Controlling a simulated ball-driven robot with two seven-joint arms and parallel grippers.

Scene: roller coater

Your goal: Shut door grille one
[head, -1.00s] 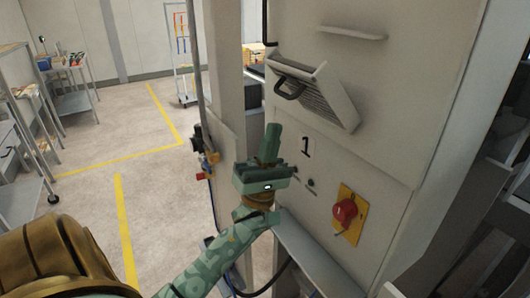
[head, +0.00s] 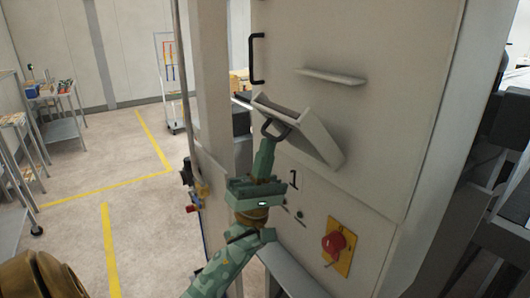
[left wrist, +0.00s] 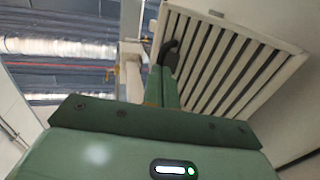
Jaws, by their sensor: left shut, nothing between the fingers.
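Door grille one (head: 320,140) is a pale louvred flap on the machine's cabinet, above the number 1. It is tilted open, its top edge standing out from the panel. Its dark handle (head: 276,127) is on the outer face. My green left gripper (head: 268,146) is shut and points up at the handle, its fingertips at or just under it; I cannot tell whether they touch. The left wrist view shows the slatted grille (left wrist: 215,70), the handle (left wrist: 168,52) and my shut fingers (left wrist: 162,84) close below the handle. My right gripper is not in view.
A red knob (head: 333,243) on a yellow plate is at the lower right of the grille. A small shelf (head: 331,76) and a black bar handle (head: 257,59) are above it. A ledge (head: 292,270) runs below.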

